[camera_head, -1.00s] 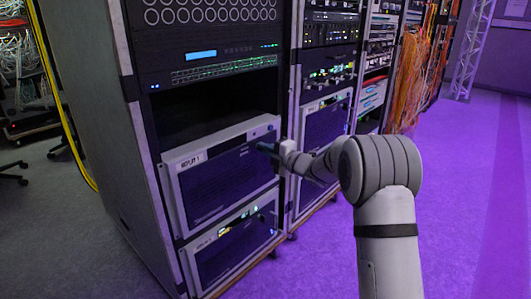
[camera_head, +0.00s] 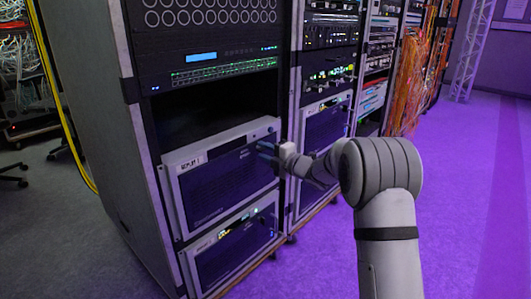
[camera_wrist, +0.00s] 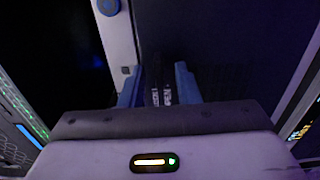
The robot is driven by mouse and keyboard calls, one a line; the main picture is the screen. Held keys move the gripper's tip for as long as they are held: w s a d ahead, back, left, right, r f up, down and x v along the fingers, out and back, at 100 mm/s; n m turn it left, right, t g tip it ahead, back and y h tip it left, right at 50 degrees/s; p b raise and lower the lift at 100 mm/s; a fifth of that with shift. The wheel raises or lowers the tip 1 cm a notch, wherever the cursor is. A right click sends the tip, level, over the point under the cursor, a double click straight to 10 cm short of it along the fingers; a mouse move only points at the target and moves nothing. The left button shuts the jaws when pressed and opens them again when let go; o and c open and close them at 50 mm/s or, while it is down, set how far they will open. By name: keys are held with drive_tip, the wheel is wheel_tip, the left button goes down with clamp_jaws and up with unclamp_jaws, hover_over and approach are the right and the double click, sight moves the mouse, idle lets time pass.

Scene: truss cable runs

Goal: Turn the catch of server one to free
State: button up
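Server one (camera_head: 215,190) is the grey-framed unit with a dark front and a small white label, in the near rack below an empty dark bay. My gripper (camera_head: 264,151) is at the right side of its front, with two dark blue fingers apart. In the wrist view the two blue fingers of my gripper (camera_wrist: 158,84) stand apart, on either side of a dark strip with small white lettering (camera_wrist: 163,96). I cannot make out the catch itself or its position. Whether the fingers touch the front is unclear.
A similar unit (camera_head: 235,250) sits directly below server one. A round blue knob (camera_wrist: 108,6) is on a light frame strip at the top of the wrist view. More racks (camera_head: 325,120) stand to the right. The purple floor (camera_head: 470,200) at right is clear.

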drive_tip(key=p+v, duration=0.2)
drive_tip(key=v, duration=0.5)
drive_tip(key=shift+s+d, duration=0.25)
drive_tip(key=shift+d, duration=0.05)
drive_tip(key=s+d+r+m+t+h+p, duration=0.1)
drive_tip(key=s+d+r+m+h+p, duration=0.3)
drive_tip(key=r+p, duration=0.35)
drive_tip(key=s+d+r+m+h+p, duration=0.1)
drive_tip(key=d+r+m+h+p, duration=0.4)
drive_tip(key=r, duration=0.3)
drive_tip(key=s+d+r+m+t+h+p, duration=0.1)
drive_tip(key=s+d+r+m+h+p, duration=0.25)
drive_tip(key=r+m+p, duration=0.35)
drive_tip(key=s+d+r+m+g+p, duration=0.1)
drive_tip(key=s+r+m+g+p, duration=0.2)
drive_tip(key=s+p, duration=0.3)
drive_tip(key=s+d+r+m+g+h+p, duration=0.1)
drive_tip(key=s+r+m+g+p, duration=0.3)
drive_tip(key=s, duration=1.2)
drive_tip(key=s+d+r+m+g+p, duration=0.1)
drive_tip(key=s+r+m+g+p, duration=0.2)
drive_tip(key=s+p, duration=0.6)
wheel_tip(320, 180, up, 3)
drive_tip(key=s+m, duration=0.1)
drive_tip(key=m, duration=0.1)
drive_tip(key=shift+s+m+h, duration=0.3)
drive_tip(key=shift+s+h, duration=0.05)
drive_tip(key=shift+s, duration=0.05)
